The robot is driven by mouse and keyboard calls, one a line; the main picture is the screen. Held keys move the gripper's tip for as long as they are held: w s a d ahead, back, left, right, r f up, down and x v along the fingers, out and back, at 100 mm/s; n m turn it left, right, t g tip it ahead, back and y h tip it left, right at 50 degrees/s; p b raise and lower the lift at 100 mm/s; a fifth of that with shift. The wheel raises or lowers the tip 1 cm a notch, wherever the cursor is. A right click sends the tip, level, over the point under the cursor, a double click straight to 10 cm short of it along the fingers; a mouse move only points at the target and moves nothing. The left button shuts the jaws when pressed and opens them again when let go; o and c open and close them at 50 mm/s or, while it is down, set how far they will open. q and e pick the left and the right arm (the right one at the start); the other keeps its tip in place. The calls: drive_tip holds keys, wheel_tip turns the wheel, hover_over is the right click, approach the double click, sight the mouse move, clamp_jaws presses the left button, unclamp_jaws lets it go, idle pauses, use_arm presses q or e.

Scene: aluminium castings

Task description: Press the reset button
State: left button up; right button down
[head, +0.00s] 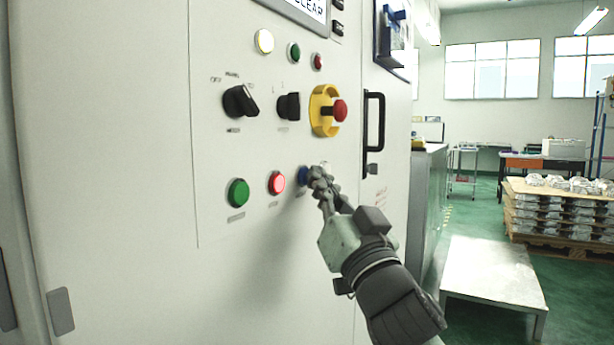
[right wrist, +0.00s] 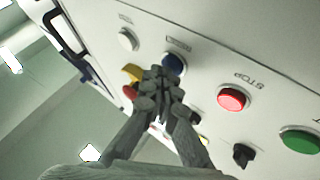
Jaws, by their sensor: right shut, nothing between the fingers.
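The blue button (head: 303,176) sits in the lower row of the control panel, right of the lit red button. In the right wrist view the blue button (right wrist: 175,63) shows just past my fingertips, with a small label beside it too blurred to read surely. My right gripper (head: 319,178) is shut and empty, its fingertips at the blue button and covering part of it. In the right wrist view the gripper (right wrist: 162,76) also shows with its fingers together. I cannot tell whether the tips touch the button. My left gripper is not in view.
A black door handle (head: 374,135) stands to the right.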

drive_tip(key=shift+s+d, duration=0.35)
drive_tip(key=shift+d, duration=0.2)
drive_tip(key=s+d, duration=0.1)
drive_tip(key=d, duration=0.2)
drive_tip(key=s+d, duration=0.1)
drive_tip(key=shift+s+d+p, duration=0.15)
drive_tip(key=shift+s+p, duration=0.2)
idle(0.4)
